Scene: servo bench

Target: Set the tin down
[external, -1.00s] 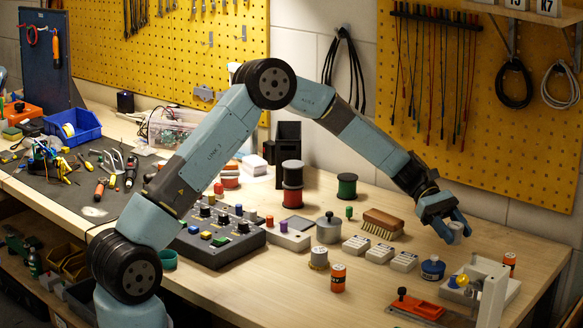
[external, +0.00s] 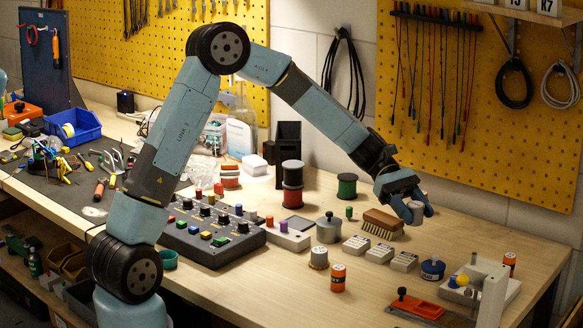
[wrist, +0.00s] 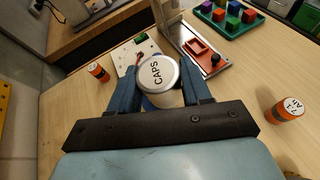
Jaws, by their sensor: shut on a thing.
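In the external view the tin (external: 415,211) shows pale between the fingertips of my gripper (external: 413,212). My gripper is shut on it and holds it in the air above the right part of the bench, near the brush (external: 383,223). In the wrist view a blue thing, mostly hidden, shows behind the tin.
The blue jar (external: 432,269), grey labelled blocks (external: 380,250) and a lidded grey pot (external: 328,229) stand nearby. A white fixture (external: 490,290) and a red plate (external: 417,307) are at the front right. Bare wood (external: 500,245) lies at the back right.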

